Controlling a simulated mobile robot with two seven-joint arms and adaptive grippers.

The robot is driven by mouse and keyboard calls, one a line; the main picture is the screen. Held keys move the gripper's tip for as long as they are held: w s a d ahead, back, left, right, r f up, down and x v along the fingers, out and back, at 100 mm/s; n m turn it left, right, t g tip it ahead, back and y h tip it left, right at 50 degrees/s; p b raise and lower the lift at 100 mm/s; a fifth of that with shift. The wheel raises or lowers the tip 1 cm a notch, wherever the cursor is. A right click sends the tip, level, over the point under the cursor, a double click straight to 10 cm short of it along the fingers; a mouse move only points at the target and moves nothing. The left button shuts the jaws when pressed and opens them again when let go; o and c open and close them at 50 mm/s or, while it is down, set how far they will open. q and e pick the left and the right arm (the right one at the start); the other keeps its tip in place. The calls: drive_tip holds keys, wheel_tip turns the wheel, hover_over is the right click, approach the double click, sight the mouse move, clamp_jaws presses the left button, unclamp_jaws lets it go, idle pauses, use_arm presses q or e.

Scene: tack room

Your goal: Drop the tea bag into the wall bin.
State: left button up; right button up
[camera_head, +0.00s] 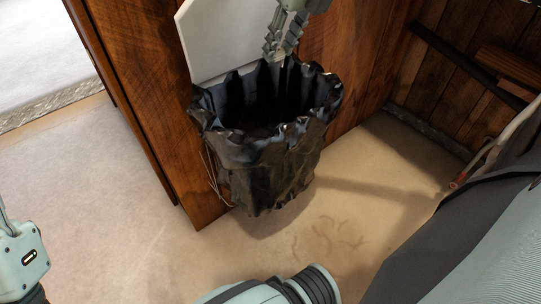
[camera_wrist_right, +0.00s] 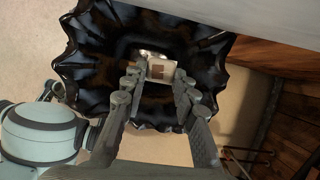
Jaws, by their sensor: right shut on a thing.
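The wall bin (camera_head: 265,170) is lined with a glossy black bag and hangs low against a wooden panel. Its ruffled opening faces up, and the black rim (camera_wrist_right: 85,65) shows all around in the right wrist view. My right gripper (camera_head: 279,54) comes down from the top over the back part of the opening. In the right wrist view, my right gripper (camera_wrist_right: 158,82) is shut on the tea bag (camera_wrist_right: 161,69), small and pale with a brown patch. The tea bag is over the opening. I cannot make it out in the head view. My left gripper's fingers are not in view.
A white board, the raised lid (camera_head: 220,40), stands behind the bin against the wooden panel (camera_head: 155,110). The tan floor (camera_head: 110,200) is clear in front. At right are plank walls, a dark bar (camera_head: 465,65) and a grey draped thing (camera_head: 450,240).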

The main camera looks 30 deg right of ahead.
drive_tip(key=o, duration=0.7)
drive_tip(key=shift+o, duration=0.2)
drive_tip(key=v, duration=1.2)
